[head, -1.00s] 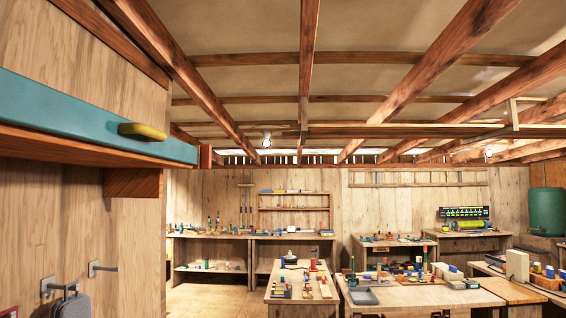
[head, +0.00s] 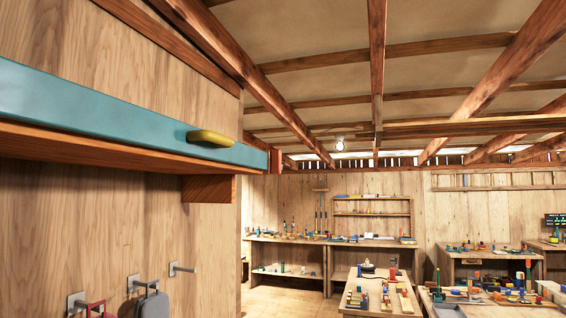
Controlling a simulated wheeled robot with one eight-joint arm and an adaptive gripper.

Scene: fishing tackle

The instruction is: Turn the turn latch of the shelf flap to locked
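The shelf flap (head: 100,110) is a long teal panel at the upper left of the head view, mounted on a wooden wall above a brown board. A yellow turn latch (head: 211,137) sits near the flap's right end. Its bar lies roughly lengthwise along the flap. My gripper is not in view, and nothing touches the latch.
Below the flap, metal hooks (head: 183,269) stick out from the wall, and a grey item (head: 153,304) hangs from one. A wooden bracket (head: 208,188) supports the shelf. Workbenches with small tackle (head: 378,297) stand farther back. Wooden beams cross the ceiling.

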